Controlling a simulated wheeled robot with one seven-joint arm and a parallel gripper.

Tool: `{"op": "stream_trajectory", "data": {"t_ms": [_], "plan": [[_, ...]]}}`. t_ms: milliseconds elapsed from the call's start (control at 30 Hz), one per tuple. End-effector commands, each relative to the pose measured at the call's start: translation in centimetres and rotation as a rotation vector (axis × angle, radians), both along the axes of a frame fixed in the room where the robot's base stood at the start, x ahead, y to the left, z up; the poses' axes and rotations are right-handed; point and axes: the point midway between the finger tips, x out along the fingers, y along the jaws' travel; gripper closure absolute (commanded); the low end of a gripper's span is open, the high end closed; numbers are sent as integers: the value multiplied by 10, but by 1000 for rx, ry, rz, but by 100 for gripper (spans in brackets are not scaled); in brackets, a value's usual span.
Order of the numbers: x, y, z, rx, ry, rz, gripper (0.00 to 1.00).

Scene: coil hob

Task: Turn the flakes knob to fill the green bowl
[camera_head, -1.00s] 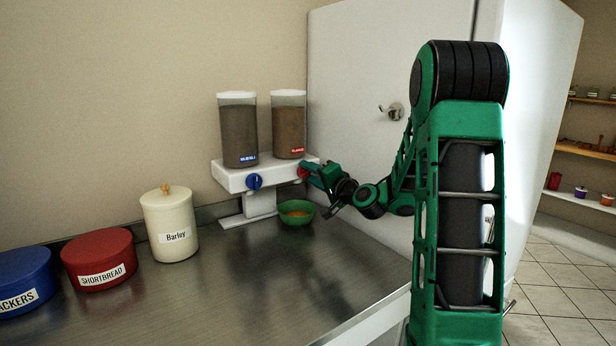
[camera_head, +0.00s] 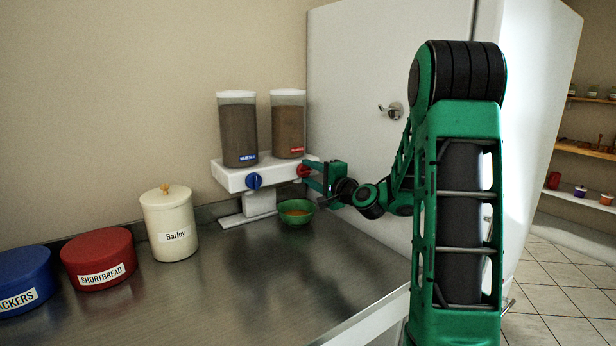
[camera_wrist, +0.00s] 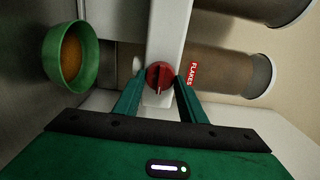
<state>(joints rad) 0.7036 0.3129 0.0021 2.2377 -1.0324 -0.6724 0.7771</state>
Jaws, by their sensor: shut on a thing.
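The red flakes knob (camera_head: 304,170) is on the front right of the white dispenser, under the hopper with the red label. My gripper (camera_head: 314,175) is at the knob. In the wrist view the knob (camera_wrist: 159,76) sits between the two green fingers of my gripper (camera_wrist: 160,88), which are shut on it. The green bowl (camera_head: 296,217) stands on the counter below the flakes side. In the wrist view the bowl (camera_wrist: 68,55) has orange-brown contents in it. The flakes hopper (camera_head: 288,127) holds brown contents.
The blue knob (camera_head: 254,181) and muesli hopper (camera_head: 238,130) are to the left. A cream Barley jar (camera_head: 170,224), a red Shortbread tin (camera_head: 97,259) and a blue crackers tin (camera_head: 24,281) line the wall. The front of the counter (camera_head: 260,290) is clear. A white cabinet (camera_head: 350,90) stands behind my arm.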

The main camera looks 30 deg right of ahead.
Motion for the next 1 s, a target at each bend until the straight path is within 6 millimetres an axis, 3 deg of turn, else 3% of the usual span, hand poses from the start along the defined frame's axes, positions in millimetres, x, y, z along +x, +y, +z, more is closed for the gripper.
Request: {"op": "stream_trajectory", "data": {"t_ms": [233,267,300,667,767,1000], "plan": [[-1,-2,-4,0,8,-4,85],[-1,-2,-4,0,8,-4,56],[-1,-2,-4,0,8,-4,46],[-3,-1,-2,0,3,-2,46],[-13,-2,-2,0,4,-4,46],[-56,-4,-2,1,4,-6,46]]}}
